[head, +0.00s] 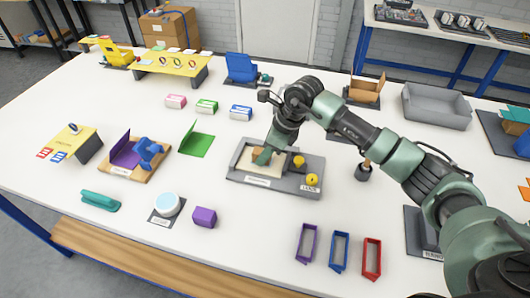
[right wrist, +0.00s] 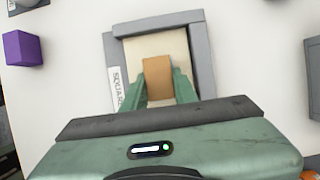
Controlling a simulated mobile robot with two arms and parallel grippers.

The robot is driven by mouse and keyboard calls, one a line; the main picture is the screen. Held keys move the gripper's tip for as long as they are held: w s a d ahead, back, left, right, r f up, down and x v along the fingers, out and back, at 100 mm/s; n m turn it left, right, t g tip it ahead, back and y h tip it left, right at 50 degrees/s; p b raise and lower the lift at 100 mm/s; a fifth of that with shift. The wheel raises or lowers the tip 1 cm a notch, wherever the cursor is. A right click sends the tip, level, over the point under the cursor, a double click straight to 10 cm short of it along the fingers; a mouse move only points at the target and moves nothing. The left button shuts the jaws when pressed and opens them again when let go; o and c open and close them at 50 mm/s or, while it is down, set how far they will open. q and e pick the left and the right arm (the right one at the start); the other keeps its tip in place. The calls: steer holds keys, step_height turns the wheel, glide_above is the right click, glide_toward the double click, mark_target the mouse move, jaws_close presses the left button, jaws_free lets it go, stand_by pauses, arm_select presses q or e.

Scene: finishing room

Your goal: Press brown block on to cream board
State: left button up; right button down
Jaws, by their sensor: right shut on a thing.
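The brown block (right wrist: 158,76) is between the two green fingers of my right gripper (right wrist: 160,92), which is shut on it. In the head view the block (head: 256,152) is partly hidden by the fingers of my right gripper (head: 262,157). The cream board (right wrist: 135,46) lies under the block, inside a grey frame; in the head view the cream board (head: 244,160) is partly covered by the gripper. I cannot tell whether the block touches the board. My left gripper is not in view.
The grey fixture (head: 233,181) holds the board, with yellow knobs (head: 312,180) on its right side. A purple block (head: 204,217) and a purple, a blue and a red frame (head: 372,258) lie nearer the front edge. A green bracket (head: 196,140) stands to the left.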

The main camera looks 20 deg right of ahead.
steer(key=shift+s, duration=0.1)
stand_by(0.7)
steer(key=c, duration=1)
jaws_free()
steer(key=shift+c, duration=0.2)
steer(key=shift+r, duration=0.1)
steer(key=o, duration=0.3)
steer(key=shift+o, duration=0.2)
steer(key=shift+r, duration=0.1)
steer(key=shift+r+p, duration=2.1)
steer(key=shift+r, duration=1.8)
